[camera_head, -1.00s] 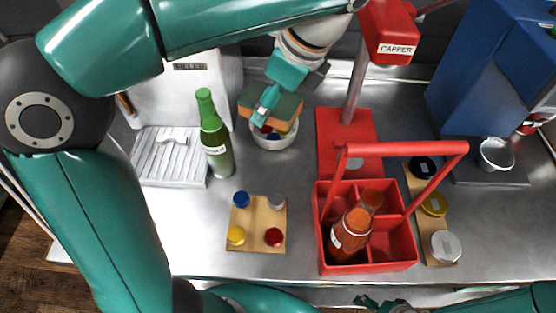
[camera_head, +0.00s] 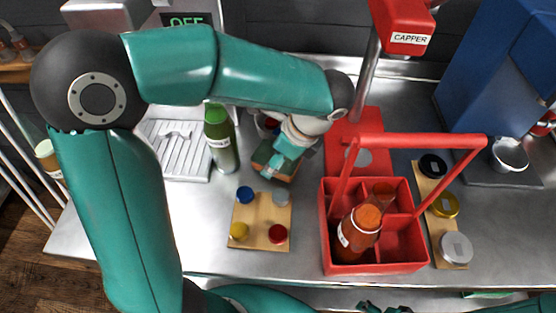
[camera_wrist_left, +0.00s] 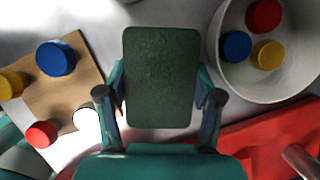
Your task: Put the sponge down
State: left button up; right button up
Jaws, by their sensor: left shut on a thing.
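The sponge (camera_head: 264,157), with a dark green top and a tan-brown body, is between the fingers of my left gripper (camera_head: 280,166). It is low over or on the steel counter, behind the wooden cap board; I cannot tell whether it touches the counter. In the left wrist view the sponge (camera_wrist_left: 162,75) shows its green face, with a finger of my left gripper (camera_wrist_left: 160,105) shut on each side. My right gripper (camera_head: 372,307) shows only in part at the bottom edge of the head view, and its jaws are not clear.
The cap board (camera_head: 262,222) lies in front of the sponge. A green bottle (camera_head: 220,150) and a white ribbed tray (camera_head: 172,155) are to its left. The bowl of caps (camera_wrist_left: 270,90) is mostly hidden behind my arm in the head view. A red carrier (camera_head: 375,262) with bottles stands right.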

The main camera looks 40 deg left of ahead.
pick_arm(q)
jog(key=shift+f, duration=0.6)
jog(key=o, duration=1)
jog(key=shift+f, duration=0.1)
jog(key=shift+d+r, duration=0.1)
jog(key=shift+r, duration=0.25)
jog(key=p+v, duration=0.1)
jog(key=v, duration=1)
jog(key=shift+r, duration=0.3)
